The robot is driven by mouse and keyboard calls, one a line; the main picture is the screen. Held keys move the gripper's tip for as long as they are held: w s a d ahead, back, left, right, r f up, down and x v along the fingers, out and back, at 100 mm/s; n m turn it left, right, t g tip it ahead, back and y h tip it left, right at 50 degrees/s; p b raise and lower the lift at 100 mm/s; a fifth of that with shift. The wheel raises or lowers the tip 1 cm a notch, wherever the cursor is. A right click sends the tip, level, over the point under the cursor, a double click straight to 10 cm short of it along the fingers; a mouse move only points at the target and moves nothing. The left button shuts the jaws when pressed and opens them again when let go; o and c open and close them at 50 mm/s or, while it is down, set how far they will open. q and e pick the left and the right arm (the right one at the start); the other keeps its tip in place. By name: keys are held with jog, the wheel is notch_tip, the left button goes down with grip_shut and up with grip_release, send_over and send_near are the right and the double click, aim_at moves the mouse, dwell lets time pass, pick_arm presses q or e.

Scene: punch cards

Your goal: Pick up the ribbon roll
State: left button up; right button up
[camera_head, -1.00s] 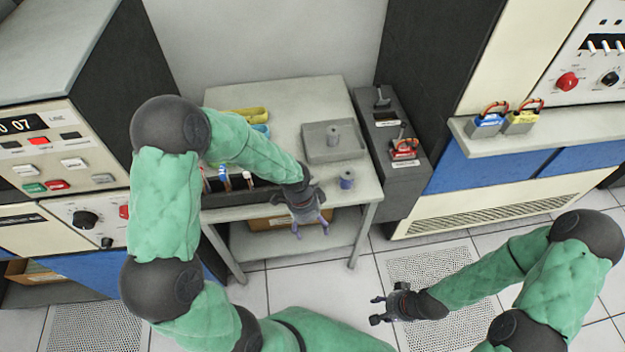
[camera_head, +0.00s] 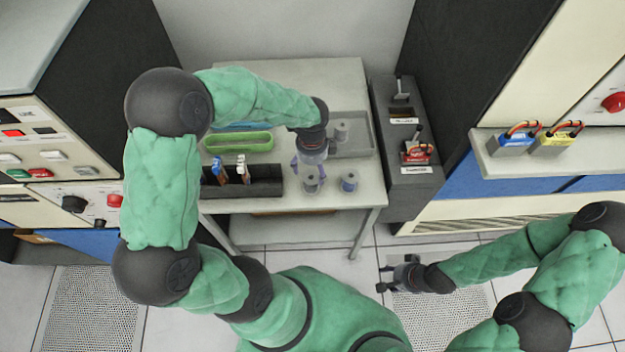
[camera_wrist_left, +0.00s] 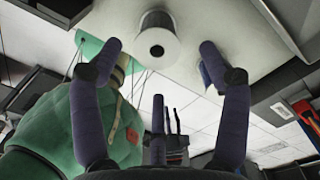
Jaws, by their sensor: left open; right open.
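A grey ribbon roll (camera_head: 311,184) stands on the small table (camera_head: 325,204) near its front edge. My left gripper (camera_head: 310,168) is open and reaches down from behind at the grey roll. In the left wrist view the pale roll with a dark core (camera_wrist_left: 158,40) shows ahead between the spread fingertips (camera_wrist_left: 160,52), with no clear contact. The blue roll (camera_wrist_left: 208,76) is partly hidden behind the right finger there. My right gripper (camera_head: 392,275) is open and empty over the floor.
A grey tray (camera_head: 365,148) with a spool-like piece (camera_head: 342,131) sits behind the rolls. A dark holder (camera_head: 262,188) with brushes or pens and a green dish (camera_head: 238,141) are left. A dark cabinet (camera_head: 408,180) borders the table's right side.

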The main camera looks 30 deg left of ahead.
aim_at(312, 173)
pick_arm(q)
notch_tip(312, 173, down, 3)
jog(key=shift+f+b, duration=0.1)
jog(key=shift+b, duration=0.25)
notch_tip(312, 173, down, 5)
jog(key=shift+s+d+r+b, duration=0.1)
jog(key=shift+d+b, duration=0.05)
jog(key=shift+b, duration=1.05)
jog(key=c, duration=1.3)
